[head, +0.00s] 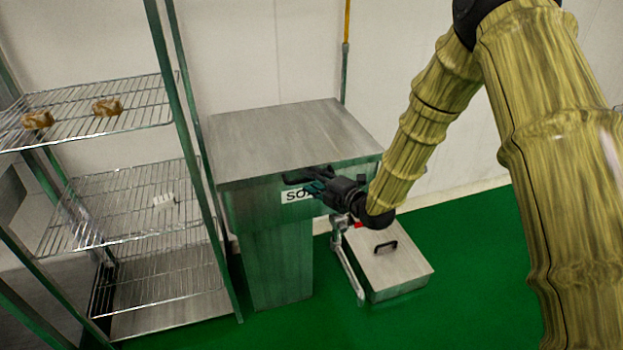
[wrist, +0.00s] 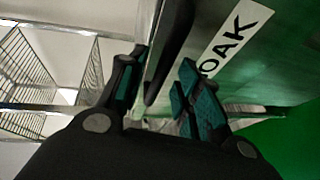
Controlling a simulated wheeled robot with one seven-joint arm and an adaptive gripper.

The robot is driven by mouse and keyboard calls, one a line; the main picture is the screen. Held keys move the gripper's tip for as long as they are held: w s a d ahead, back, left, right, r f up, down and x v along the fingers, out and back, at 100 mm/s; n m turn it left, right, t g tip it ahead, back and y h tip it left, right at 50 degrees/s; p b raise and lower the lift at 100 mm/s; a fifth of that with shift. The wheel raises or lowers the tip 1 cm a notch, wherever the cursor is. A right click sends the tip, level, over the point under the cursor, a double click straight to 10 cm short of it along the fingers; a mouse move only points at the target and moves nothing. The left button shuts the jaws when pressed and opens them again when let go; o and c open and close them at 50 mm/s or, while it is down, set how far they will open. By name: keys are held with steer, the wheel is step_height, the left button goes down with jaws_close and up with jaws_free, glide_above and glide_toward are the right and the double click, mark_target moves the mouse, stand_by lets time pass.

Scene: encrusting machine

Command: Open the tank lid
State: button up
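The metal tank (head: 262,215) has a flat closed lid (head: 285,137) and a label (head: 295,194) on its front, partly hidden by my gripper. The label also shows in the wrist view (wrist: 236,40), reading "OAK". A dark bar-like handle (head: 296,180) is at the lid's front edge. My gripper (head: 320,184) is at this front edge, just beside the label. In the wrist view my gripper (wrist: 158,88) is open, with a finger on each side of the dark handle (wrist: 168,58). I cannot tell whether either finger touches it.
A wire shelf rack (head: 120,200) stands left of the tank, with two brown items (head: 107,107) on its upper shelf. A low metal box (head: 392,265) with a black handle sits on the green floor, right of the tank. The floor (head: 470,245) further right is clear.

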steer(key=shift+x, duration=0.75)
jaws_close()
